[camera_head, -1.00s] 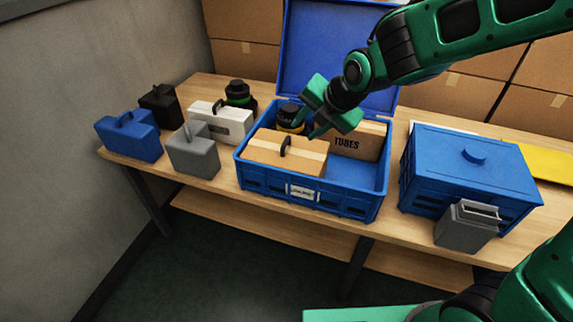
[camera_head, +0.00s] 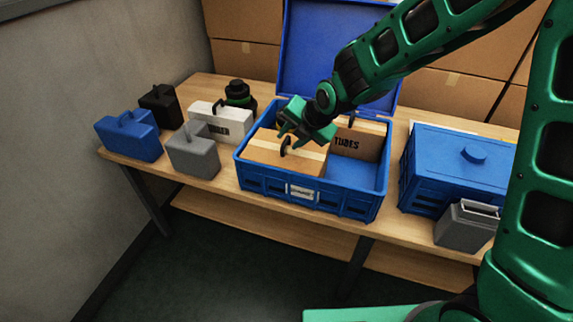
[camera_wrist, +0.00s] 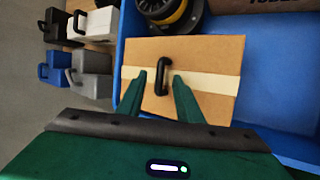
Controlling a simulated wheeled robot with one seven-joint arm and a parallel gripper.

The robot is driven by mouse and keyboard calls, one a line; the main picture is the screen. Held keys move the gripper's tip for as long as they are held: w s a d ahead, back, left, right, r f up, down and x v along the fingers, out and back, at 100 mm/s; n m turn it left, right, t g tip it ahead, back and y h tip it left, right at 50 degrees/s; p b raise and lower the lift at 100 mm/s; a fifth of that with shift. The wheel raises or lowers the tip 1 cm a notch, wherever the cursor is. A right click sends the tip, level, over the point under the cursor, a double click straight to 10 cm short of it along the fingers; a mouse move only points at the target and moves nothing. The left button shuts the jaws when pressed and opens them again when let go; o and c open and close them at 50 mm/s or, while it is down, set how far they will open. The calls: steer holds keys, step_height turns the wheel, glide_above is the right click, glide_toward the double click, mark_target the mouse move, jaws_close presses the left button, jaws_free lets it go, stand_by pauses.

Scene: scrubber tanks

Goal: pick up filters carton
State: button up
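A brown carton (camera_head: 270,155) with a pale tape band and a black handle sits in the front left of the open blue crate (camera_head: 255,181). No label shows on it, so I cannot tell whether it is the filters carton. My gripper (camera_head: 288,141) is above it, beside its handle. In the wrist view, the open fingers of my gripper (camera_wrist: 159,76) are on either side of the black handle (camera_wrist: 162,76) as seen from above, with nothing between them gripped. The carton (camera_wrist: 205,55) lies below them. I cannot tell the exact height gap.
A carton marked TUBES (camera_head: 358,145) stands behind in the same crate. A closed blue crate (camera_head: 435,175) and a grey bin (camera_head: 466,225) are to the right. Blue (camera_head: 128,135), black (camera_head: 160,105), grey (camera_head: 193,150) and white (camera_head: 222,122) cases stand to the left.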

steer(key=shift+w+a+f, duration=0.2)
steer(key=shift+w+f, duration=0.1)
steer(key=shift+f, duration=0.25)
jaws_close()
stand_by(1.1)
